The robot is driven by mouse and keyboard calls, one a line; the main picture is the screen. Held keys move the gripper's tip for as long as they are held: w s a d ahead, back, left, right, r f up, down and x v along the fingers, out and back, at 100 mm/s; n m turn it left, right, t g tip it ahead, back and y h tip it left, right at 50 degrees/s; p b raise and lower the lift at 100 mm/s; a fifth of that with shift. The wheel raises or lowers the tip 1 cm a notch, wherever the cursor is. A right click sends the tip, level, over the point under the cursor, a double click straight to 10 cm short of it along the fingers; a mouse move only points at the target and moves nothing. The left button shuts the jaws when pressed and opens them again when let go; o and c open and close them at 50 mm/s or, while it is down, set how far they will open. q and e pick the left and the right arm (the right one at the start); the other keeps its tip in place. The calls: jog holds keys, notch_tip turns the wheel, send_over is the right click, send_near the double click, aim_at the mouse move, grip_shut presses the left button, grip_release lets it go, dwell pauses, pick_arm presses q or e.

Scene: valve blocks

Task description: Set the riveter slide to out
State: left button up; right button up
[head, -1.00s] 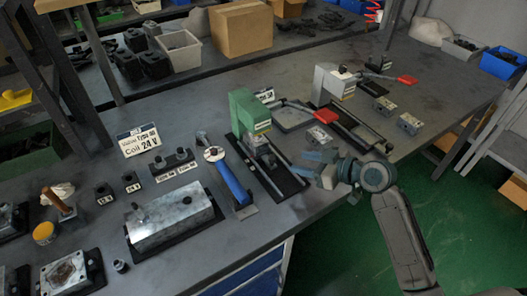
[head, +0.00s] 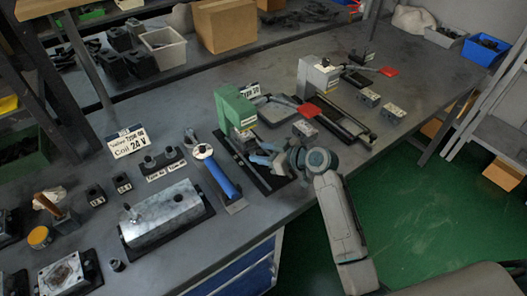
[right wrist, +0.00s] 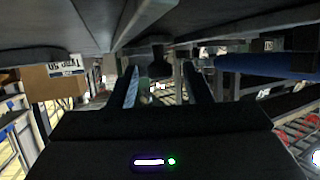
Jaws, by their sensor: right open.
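Two lever presses on long black rail bases stand on the bench: a green one (head: 235,108) and a grey one (head: 318,76). I cannot tell from any label which is the riveter. My right gripper (head: 262,157) is in front of the green press, low over its black base (head: 238,160), and hides part of its slide. In the right wrist view the fingers (right wrist: 161,88) are apart, with a dark knob-like part (right wrist: 158,60) between and beyond them. I cannot tell whether they touch the slide. My left gripper is not in view.
A blue-handled tool (head: 222,180) lies left of the green press, near a metal block (head: 165,212). Small valve blocks (head: 369,97) stand further right.

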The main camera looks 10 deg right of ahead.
jog(key=shift+c, duration=1.2)
grip_shut()
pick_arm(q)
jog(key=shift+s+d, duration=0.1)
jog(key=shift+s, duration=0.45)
pick_arm(e)
jog(key=shift+s, duration=0.1)
jog(key=s+d, duration=0.2)
jog(key=s, duration=0.3)
jog(key=s+d, duration=0.2)
jog(key=s, duration=0.2)
jog(key=s+d+b, duration=0.1)
jog(key=s+d, duration=0.1)
jog(key=s, duration=0.3)
jog(key=shift+s, duration=0.3)
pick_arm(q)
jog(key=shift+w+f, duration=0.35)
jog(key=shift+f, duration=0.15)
pick_arm(e)
jog(key=shift+f, duration=0.1)
jog(key=shift+o, duration=1.2)
grip_release()
jog(key=shift+s+d, duration=0.1)
jog(key=shift+s, duration=0.05)
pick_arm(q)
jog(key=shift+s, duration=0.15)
pick_arm(e)
jog(key=shift+s, duration=0.1)
